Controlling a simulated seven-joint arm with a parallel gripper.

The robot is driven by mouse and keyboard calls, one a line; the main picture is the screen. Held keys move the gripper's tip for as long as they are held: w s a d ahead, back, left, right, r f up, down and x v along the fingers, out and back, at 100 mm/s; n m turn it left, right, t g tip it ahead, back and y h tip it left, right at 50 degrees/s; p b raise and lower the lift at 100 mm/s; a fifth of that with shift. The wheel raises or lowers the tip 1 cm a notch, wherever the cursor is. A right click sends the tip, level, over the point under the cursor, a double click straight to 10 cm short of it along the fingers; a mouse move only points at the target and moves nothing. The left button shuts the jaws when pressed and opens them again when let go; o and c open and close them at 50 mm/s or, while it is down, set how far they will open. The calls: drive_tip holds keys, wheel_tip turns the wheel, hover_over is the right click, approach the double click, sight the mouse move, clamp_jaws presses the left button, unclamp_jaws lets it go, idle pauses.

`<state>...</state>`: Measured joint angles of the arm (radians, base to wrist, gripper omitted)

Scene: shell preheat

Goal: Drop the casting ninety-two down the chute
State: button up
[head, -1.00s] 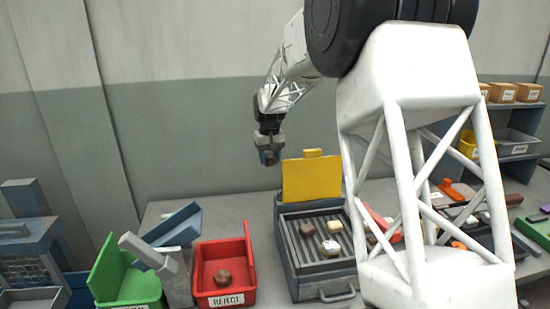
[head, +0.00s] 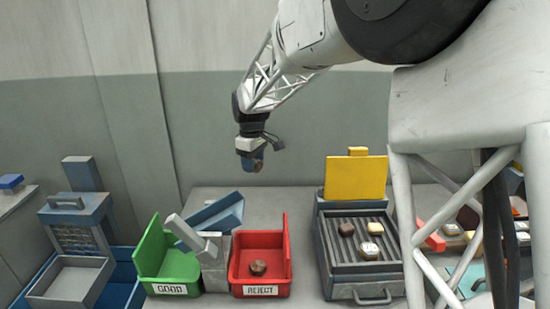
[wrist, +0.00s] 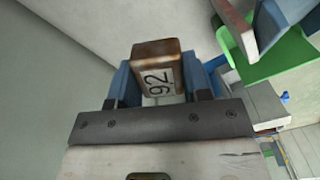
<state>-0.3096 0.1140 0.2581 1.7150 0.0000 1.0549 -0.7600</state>
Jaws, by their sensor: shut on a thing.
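My gripper (head: 252,163) is shut on casting ninety-two (wrist: 156,68), a rusty brown block with a white label reading 92. In the head view the casting (head: 259,155) is small and hangs high above the bench, in line with the red bin in the picture. In the wrist view it sits between the blue fingers, label toward the camera. The chute (head: 217,212) appears to be the tilted blue trough on a grey stand behind the bins, apart from my gripper. A grey slanted flap (head: 184,232) leans across its lower end toward the green bin.
A grey ribbed heater (head: 336,262) with a raised yellow lid (head: 356,178) holds several castings. A blue-grey machine (head: 75,225) stands at left.

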drive_tip(key=s+a+r+n, duration=0.1)
drive_tip(key=s+a+n, duration=1)
drive_tip(key=s+a, duration=0.4)
drive_tip(key=shift+s+a+r, duration=0.25)
drive_tip(key=shift+s+r, duration=0.05)
drive_tip(key=shift+s, duration=0.1)
drive_tip(key=shift+f, duration=0.15)
drive_tip(key=shift+f, duration=4.35)
drive_tip(key=o, duration=1.1)
drive_tip(key=shift+c, duration=0.2)
drive_tip(key=shift+r, duration=0.1)
wheel_tip(320, 180, up, 8)
